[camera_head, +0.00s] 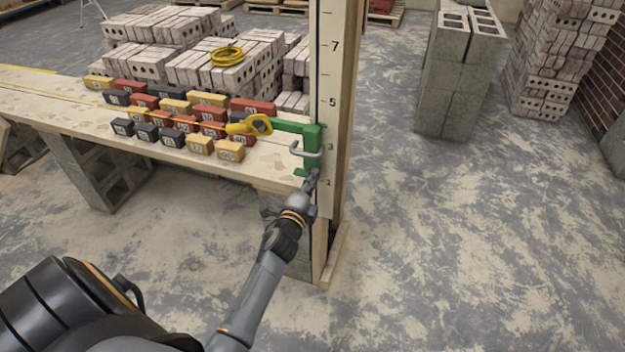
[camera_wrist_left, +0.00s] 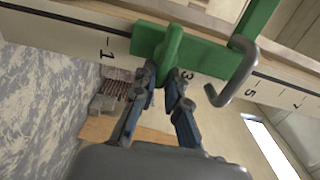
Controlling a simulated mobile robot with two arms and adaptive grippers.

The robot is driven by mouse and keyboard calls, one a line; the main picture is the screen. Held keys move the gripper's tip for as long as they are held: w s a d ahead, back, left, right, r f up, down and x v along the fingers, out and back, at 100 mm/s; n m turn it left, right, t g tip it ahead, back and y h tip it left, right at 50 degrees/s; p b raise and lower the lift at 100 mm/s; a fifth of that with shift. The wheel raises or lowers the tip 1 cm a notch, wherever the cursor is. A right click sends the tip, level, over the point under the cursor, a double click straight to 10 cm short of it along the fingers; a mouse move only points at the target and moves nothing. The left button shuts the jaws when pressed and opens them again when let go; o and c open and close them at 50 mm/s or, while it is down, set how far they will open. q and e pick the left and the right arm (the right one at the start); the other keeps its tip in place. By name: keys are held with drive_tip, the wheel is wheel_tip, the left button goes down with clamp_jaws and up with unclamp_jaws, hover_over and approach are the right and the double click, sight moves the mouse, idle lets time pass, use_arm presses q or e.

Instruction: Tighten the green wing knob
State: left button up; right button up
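The green wing knob (camera_wrist_left: 172,49) is an upright-looking lobe on a green clamp in the left wrist view. The green clamp (camera_head: 311,139) sits against the numbered wooden post (camera_head: 325,95) at the bench's right end. My left gripper (camera_head: 312,179) reaches up to the clamp's lower part. In the left wrist view its two fingers (camera_wrist_left: 162,79) close in on both sides of the knob's near end, with little or no gap visible. The knob is mostly hidden by the gripper in the head view. My right gripper is not in view.
A grey hook (camera_wrist_left: 236,75) juts from the clamp beside the fingers. A yellow-handled tool (camera_head: 249,125) and several small labelled blocks lie on the wooden bench (camera_head: 262,171). Brick stacks stand behind. Grey concrete blocks (camera_head: 452,85) stand right of the post; the floor there is clear.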

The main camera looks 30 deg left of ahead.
use_arm(q)
drive_tip(key=o, duration=0.4)
drive_tip(key=shift+a+r, duration=0.15)
